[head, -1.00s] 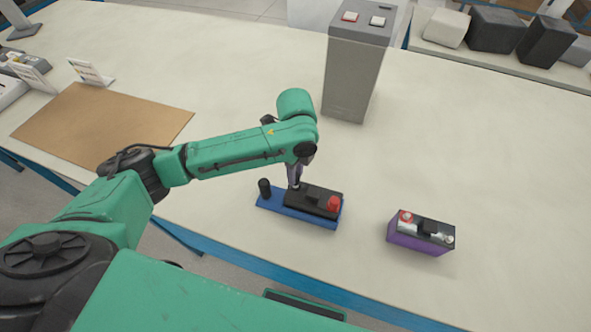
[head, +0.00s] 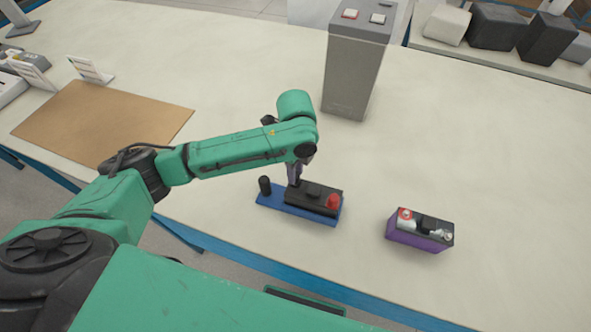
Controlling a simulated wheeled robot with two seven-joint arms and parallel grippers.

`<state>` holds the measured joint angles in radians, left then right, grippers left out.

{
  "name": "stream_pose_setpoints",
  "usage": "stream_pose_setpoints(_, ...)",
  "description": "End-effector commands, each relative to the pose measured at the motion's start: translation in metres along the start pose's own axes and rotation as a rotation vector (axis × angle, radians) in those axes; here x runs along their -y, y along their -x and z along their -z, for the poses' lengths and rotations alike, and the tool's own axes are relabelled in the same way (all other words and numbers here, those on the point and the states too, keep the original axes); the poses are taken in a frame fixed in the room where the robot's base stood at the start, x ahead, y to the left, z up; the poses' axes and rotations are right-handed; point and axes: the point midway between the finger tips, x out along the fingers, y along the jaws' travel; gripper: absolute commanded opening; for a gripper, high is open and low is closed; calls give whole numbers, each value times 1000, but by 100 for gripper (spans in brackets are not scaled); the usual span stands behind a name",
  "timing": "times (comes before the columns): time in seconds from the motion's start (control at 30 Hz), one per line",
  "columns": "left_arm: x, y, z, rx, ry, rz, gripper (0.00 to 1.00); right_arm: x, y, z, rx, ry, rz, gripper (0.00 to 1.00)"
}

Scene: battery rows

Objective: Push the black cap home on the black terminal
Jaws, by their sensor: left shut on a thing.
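A battery with a black top (head: 318,196) and blue lower part (head: 295,211) sits near the table's front edge. A red cap (head: 333,201) covers the terminal at its right end. A short black post (head: 265,186) stands at the far left of the blue part. My left gripper (head: 294,183) points down at the left end of the black top, shut on the black cap. The cap and the black terminal are mostly hidden by the fingers, so I cannot tell how far the cap is seated. My right gripper is not in view.
A purple battery (head: 419,236) with a red-ringed terminal stands to the right. A tall grey box (head: 352,75) with red and white buttons stands behind. A brown mat (head: 100,122) lies at the left.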

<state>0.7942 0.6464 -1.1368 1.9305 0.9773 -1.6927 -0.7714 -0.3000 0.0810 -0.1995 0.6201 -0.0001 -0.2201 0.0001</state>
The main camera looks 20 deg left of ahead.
Motion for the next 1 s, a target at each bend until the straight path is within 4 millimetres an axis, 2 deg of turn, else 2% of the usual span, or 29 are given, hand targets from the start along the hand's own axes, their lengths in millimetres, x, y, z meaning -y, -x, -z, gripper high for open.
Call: stream_pose_setpoints(1.0, 0, -10, 0, -1, 0, -2, 0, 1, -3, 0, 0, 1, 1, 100)
